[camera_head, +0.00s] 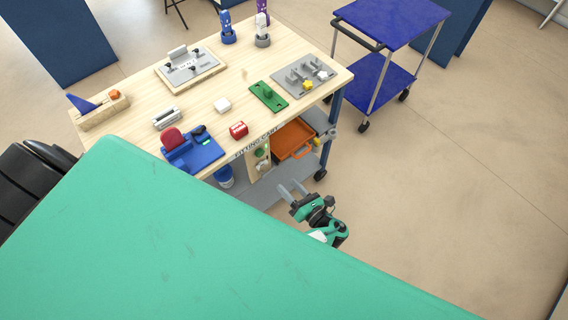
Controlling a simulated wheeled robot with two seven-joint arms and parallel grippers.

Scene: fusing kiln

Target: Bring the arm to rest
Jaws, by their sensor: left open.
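My left gripper (292,190) is open and empty. Its two pale fingers point up and to the left in the picture, towards the front of the wooden-topped fitting cart (225,124). It shows beside the cart's lower grey shelf, apart from the things on the worktop. Only the black and teal wrist shows behind it; the rest of the arm is hidden by the large teal surface close to the camera. My right gripper is not in view.
An orange bin (293,139) sits below. A blue trolley (391,20) stands behind right. The floor (460,190) at right is clear.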

